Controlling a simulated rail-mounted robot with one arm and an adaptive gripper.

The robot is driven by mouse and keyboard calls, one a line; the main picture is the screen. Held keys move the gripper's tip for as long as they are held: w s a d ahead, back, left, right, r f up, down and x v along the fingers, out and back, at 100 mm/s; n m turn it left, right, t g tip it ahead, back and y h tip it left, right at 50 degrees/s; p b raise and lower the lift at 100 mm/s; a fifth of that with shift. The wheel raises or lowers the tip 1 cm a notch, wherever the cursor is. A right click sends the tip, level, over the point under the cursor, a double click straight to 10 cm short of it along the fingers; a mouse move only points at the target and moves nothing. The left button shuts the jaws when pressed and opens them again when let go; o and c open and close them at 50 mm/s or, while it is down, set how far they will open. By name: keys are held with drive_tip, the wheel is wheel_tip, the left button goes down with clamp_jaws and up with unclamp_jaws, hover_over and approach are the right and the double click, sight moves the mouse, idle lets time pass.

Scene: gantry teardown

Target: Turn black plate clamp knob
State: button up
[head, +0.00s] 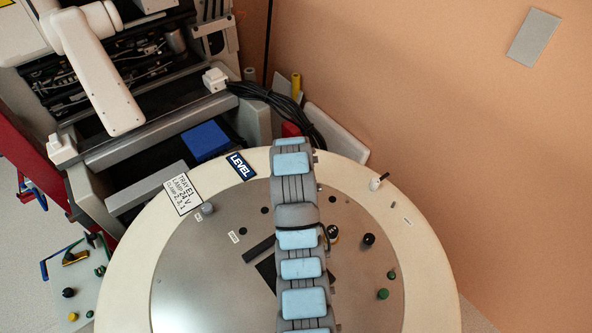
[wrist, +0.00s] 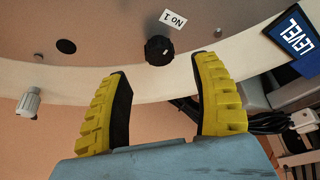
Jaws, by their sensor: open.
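In the wrist view a ribbed black knob (wrist: 158,50) stands near the edge of the round metal plate (wrist: 110,20), beside a white tag reading No 1 (wrist: 173,20). My gripper (wrist: 162,74) has its two yellow fingers with black pads spread wide and empty. The knob shows just beyond the fingertips, roughly midway between them, and no contact is visible. In the head view my arm crosses the plate (head: 190,280) and hides this knob and my gripper.
A pale grey knob (wrist: 29,101) stands on the cream rim at left in the wrist view. A blue LEVEL sign (head: 240,166) and a label card (head: 182,195) lie on the rim. Black cables (head: 285,105) and a grey machine frame (head: 160,125) stand behind. Green knobs (head: 383,294) sit at right.

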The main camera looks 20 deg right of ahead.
drive_tip(key=v, duration=0.6)
drive_tip(key=shift+r, duration=0.15)
idle(0.4)
drive_tip(key=shift+a, duration=0.1)
idle(0.5)
